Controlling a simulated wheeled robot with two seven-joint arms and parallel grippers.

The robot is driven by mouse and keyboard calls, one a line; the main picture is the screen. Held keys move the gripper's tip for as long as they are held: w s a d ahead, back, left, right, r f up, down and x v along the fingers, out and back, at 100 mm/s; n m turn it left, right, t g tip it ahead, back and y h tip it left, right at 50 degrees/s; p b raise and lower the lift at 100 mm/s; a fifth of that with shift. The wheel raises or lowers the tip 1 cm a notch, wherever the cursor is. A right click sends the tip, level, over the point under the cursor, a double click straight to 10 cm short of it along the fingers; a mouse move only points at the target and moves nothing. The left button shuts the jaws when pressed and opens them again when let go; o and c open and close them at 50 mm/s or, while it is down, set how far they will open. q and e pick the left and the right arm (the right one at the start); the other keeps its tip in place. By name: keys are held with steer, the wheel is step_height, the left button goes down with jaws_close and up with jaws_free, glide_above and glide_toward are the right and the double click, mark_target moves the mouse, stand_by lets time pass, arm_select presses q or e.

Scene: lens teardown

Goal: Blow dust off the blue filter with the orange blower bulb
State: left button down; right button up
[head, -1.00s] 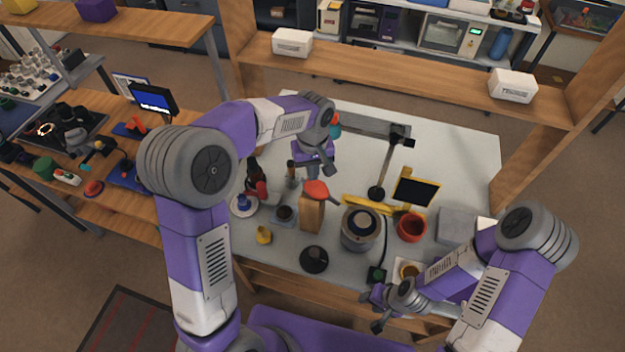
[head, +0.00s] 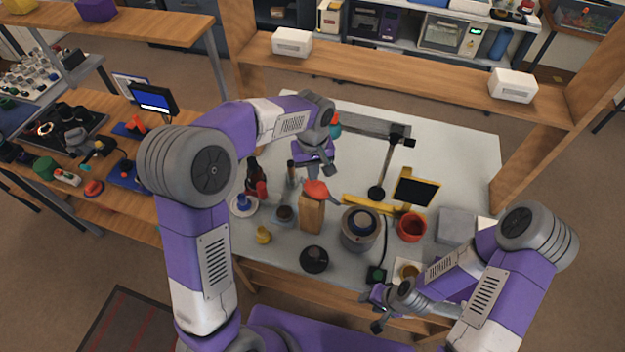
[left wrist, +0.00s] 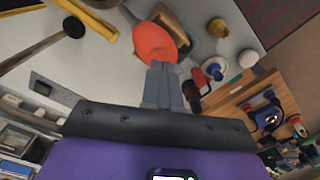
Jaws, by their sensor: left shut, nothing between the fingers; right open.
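The orange blower bulb (head: 316,189) sits on an upright wooden block (head: 312,214) near the middle of the bench. It also shows large in the left wrist view (left wrist: 154,42). My left gripper (head: 326,172) is shut and empty, its fingertips right at the bulb; I cannot tell whether they touch it. In the left wrist view the closed fingers (left wrist: 162,72) point at the bulb's lower edge. My right gripper (head: 371,312) is open and empty at the bench's front edge.
A red pot (head: 411,228) and a dark screen on a yellow stand (head: 416,191) stand right of the holder. A black round object (head: 314,260) lies in front. A white saucer with a blue item (head: 243,205) is at left. The bench's back right is clear.

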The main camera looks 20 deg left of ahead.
arm_select(q)
steer(key=shift+f+b, duration=1)
steer(key=shift+f, duration=0.45)
steer(key=shift+r, duration=0.1)
steer(key=shift+r+p, duration=1.35)
steer(key=shift+r, duration=0.1)
steer(key=shift+f, duration=0.1)
